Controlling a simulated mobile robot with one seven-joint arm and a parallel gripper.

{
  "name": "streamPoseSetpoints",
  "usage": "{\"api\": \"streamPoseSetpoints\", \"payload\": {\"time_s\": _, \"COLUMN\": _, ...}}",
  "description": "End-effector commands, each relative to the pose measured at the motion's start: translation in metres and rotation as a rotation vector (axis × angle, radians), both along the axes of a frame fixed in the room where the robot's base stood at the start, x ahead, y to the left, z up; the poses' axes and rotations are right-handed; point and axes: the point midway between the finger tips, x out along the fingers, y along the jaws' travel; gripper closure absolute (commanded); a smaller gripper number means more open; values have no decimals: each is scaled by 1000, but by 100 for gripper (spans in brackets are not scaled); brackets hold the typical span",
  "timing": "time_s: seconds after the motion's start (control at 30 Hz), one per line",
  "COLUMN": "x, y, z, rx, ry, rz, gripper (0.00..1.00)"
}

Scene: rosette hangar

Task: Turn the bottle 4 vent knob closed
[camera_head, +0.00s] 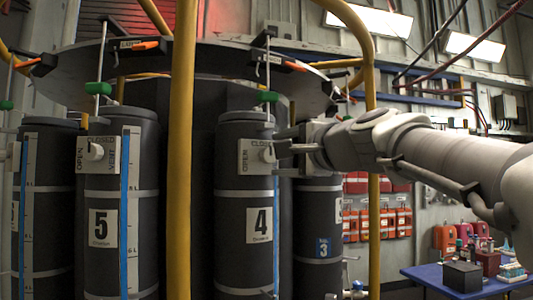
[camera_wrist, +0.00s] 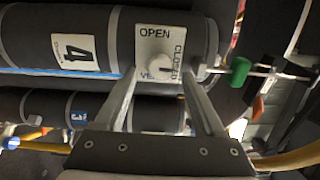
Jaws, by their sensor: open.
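Bottle 4 (camera_head: 230,206) is a dark upright cylinder with a white number 4 label. Its white vent plate (camera_head: 249,160) reads OPEN and CLOSED, and the pale vent knob (camera_head: 267,154) sticks out on its right side. My gripper (camera_head: 284,146) reaches in from the right at knob height. In the wrist view the plate (camera_wrist: 153,38) lies straight ahead. The round knob (camera_wrist: 159,66) shows between the two fingertips of my open gripper (camera_wrist: 160,78). I cannot tell whether a finger touches it. The knob's exact pointing direction is unclear.
A yellow post (camera_head: 182,190) stands between bottle 4 and bottle 5 (camera_head: 104,190). Bottle 3 (camera_head: 318,250) is partly behind my arm. A green handle (camera_head: 267,97) hangs above bottle 4. A blue table (camera_head: 430,277) with small items stands at lower right.

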Motion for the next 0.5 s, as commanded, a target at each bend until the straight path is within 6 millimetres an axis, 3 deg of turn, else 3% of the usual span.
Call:
{"api": "streamPoseSetpoints", "payload": {"time_s": 0.3, "x": -68, "y": -34, "z": 0, "rx": 0, "ry": -4, "rz": -1, "gripper": 29}}
{"api": "streamPoseSetpoints", "payload": {"time_s": 0.5, "x": -103, "y": -51, "z": 0, "rx": 0, "ry": -3, "rz": -1, "gripper": 29}}
